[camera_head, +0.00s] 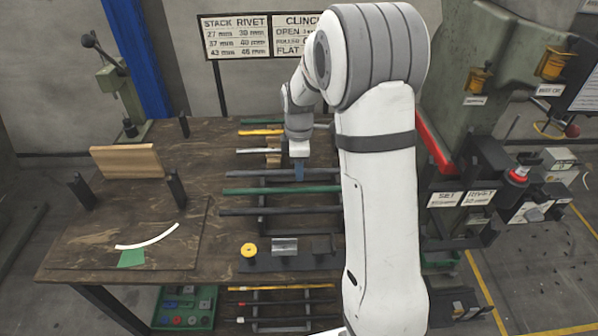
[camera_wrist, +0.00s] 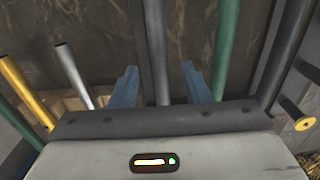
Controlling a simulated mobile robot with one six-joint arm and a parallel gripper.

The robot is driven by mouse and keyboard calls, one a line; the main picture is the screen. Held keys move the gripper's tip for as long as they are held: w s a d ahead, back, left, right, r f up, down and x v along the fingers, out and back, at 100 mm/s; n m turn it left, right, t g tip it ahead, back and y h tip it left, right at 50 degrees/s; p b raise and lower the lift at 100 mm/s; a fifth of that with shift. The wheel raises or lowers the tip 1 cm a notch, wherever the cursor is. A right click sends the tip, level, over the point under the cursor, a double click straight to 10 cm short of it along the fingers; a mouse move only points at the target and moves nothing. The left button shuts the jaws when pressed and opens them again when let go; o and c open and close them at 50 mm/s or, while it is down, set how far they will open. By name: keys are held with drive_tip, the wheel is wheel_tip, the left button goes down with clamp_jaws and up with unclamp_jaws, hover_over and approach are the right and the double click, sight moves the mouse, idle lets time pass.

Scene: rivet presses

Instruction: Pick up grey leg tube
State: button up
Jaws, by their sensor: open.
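A grey tube (camera_head: 245,173) lies across the rack on the wooden bench, between a silver tube (camera_head: 250,153) and a green tube (camera_head: 265,190). My gripper (camera_head: 299,174) is over the grey tube, its blue fingers pointing down. In the wrist view, my gripper (camera_wrist: 158,82) is open, with the grey tube (camera_wrist: 156,40) running between the two fingers and a gap on each side. The silver tube (camera_wrist: 72,75) is left of the fingers and the green tube (camera_wrist: 226,45) is right. I cannot tell how deep the fingers reach around the tube.
A yellow tube (camera_head: 258,132) and a dark tube (camera_head: 270,211) lie on the same rack, close by. A wooden block (camera_head: 127,161) and a white curved strip (camera_head: 148,240) are on the bench's left. A press (camera_head: 480,100) stands at the right.

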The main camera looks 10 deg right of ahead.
drive_tip(key=shift+f, duration=0.25)
drive_tip(key=shift+c, duration=0.5)
clamp_jaws()
drive_tip(key=shift+r, duration=0.1)
